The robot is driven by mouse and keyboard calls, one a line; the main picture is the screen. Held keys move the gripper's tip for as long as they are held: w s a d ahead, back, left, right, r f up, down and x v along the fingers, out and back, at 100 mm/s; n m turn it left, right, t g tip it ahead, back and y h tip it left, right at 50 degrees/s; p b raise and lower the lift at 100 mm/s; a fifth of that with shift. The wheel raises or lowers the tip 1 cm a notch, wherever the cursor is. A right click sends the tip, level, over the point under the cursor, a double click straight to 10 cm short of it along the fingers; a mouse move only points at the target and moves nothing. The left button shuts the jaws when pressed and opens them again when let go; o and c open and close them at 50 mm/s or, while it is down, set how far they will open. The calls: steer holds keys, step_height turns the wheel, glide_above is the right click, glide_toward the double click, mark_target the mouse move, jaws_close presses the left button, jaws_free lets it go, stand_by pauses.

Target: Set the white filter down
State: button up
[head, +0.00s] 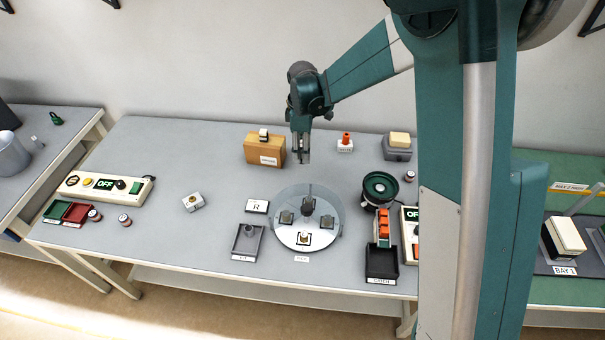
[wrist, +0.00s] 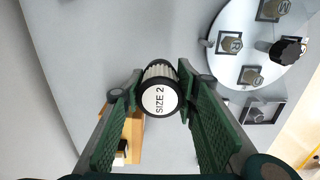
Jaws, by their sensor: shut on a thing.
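My gripper (head: 303,158) hangs above the back middle of the table, just right of the wooden block in the head view. The filter is too small to make out clearly in the head view. It is held above the table surface.
A wooden block (head: 257,153) stands left of my gripper, and a white holder with an orange knob (head: 345,146) stands right. A round dial plate (head: 283,236) with several square fittings lies in front. A grey tray (head: 238,254) is beside it.

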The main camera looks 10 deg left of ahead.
steer(key=shift+f+b, duration=0.3)
steer(key=shift+f, duration=2.5)
steer(key=shift+f, duration=1.9)
steer(key=shift+f+b, duration=0.2)
steer(key=shift+b, duration=0.15)
steer(key=o, duration=0.9)
steer(key=shift+r, duration=0.1)
steer(key=shift+r, duration=0.1)
step_height(320, 180, up, 12)
steer(key=shift+r+p, duration=0.1)
steer(key=shift+p, duration=0.65)
